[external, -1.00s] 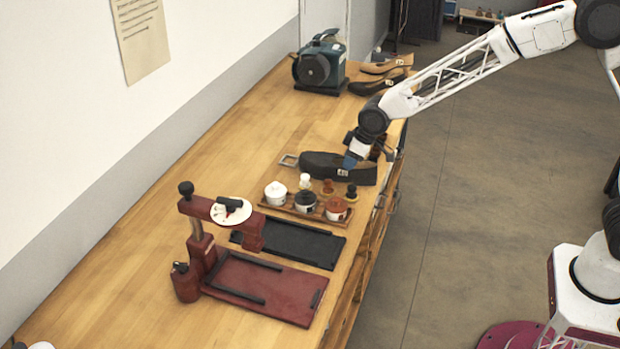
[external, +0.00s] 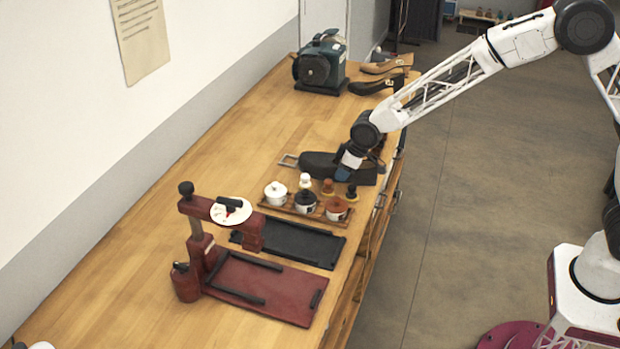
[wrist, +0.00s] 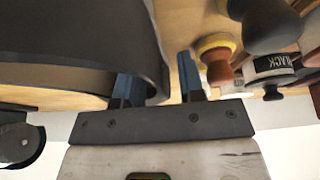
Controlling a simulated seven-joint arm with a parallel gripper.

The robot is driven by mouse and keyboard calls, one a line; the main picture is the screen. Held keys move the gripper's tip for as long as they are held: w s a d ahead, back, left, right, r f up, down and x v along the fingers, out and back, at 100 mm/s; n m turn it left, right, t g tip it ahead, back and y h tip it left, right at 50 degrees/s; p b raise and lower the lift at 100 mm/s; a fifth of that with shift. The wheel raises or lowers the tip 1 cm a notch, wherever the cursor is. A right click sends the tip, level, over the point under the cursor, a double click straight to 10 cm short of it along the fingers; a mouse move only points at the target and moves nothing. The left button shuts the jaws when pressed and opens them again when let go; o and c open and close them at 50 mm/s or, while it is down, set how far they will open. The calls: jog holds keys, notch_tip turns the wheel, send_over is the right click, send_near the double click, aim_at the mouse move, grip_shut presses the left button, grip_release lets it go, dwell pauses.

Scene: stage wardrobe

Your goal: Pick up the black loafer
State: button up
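The black loafer (external: 322,165) lies on the wooden workbench, just behind the tray of jars. In the wrist view its dark side and rim (wrist: 95,35) fill the upper left. My gripper (external: 343,176) is at the loafer's right-hand part in the external view and hides some of it. In the wrist view my gripper (wrist: 156,66) is open, with its two blue fingers apart. The loafer's rim runs between them, with the left finger partly over the shoe and the right finger outside. I cannot tell whether either finger touches it.
A wooden tray (external: 277,209) with polish jars and brushes stands close to my gripper. Nearer are a black tray (external: 300,243) and a red press (external: 265,287). A teal machine (external: 320,66), another black shoe (external: 367,87) and a tan shoe (external: 388,66) stand farther back. The bench's left side is clear.

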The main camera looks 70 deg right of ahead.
dwell(0.4)
grip_shut()
jog(key=shift+r, duration=0.15)
jog(key=shift+r, duration=1.5)
jog(key=shift+s+r, duration=0.2)
jog(key=shift+s, duration=0.1)
jog(key=s+r, duration=0.1)
jog(key=s, duration=1.4)
jog(key=shift+s+r, duration=0.15)
jog(key=shift+d, duration=0.1)
